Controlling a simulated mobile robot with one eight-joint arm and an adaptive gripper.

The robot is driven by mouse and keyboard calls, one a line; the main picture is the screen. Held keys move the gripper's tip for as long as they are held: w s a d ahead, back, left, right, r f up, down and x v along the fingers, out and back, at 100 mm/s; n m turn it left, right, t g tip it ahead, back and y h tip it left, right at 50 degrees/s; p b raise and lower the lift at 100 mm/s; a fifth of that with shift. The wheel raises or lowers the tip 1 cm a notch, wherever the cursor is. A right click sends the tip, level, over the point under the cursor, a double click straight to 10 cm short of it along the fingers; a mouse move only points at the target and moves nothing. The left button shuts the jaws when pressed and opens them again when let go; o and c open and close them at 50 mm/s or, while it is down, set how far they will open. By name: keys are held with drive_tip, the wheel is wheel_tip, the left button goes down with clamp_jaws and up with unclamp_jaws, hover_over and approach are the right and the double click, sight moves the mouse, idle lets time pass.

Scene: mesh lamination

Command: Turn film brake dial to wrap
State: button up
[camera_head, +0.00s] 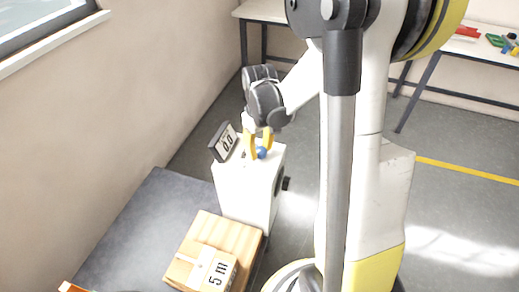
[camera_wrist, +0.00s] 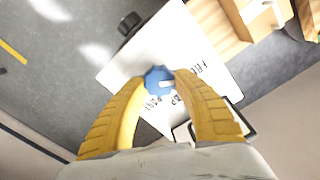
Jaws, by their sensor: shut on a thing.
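The blue film brake dial (camera_wrist: 159,80) sits on the top face of a white box-shaped unit (camera_wrist: 185,42). It also shows as a small blue knob (camera_head: 262,153) in the head view, on the unit (camera_head: 245,195). My gripper (camera_wrist: 159,84) has its yellow fingers closed on either side of the dial. A light pointer mark shows on the dial. Printed lettering lies around the dial, partly hidden by my fingers; I cannot read it all. In the head view my gripper (camera_head: 259,150) reaches down onto the unit's top from above.
A small display reading 0.0 (camera_head: 227,143) stands at the unit's left edge. A black knob (camera_head: 287,184) sticks out of its right side. A cardboard box marked 5 m (camera_head: 215,272) and a wooden block (camera_head: 226,230) sit in front. Benches (camera_head: 270,12) stand behind.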

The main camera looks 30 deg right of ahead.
drive_tip(key=shift+m, duration=0.3)
drive_tip(key=m, duration=0.5)
drive_tip(key=shift+m, duration=0.3)
drive_tip(key=m, duration=0.5)
drive_tip(key=shift+s+d, duration=0.1)
drive_tip(key=shift+d, duration=0.05)
drive_tip(key=shift+m, duration=0.4)
drive_tip(key=o, duration=1.2)
drive_tip(key=shift+r, duration=0.1)
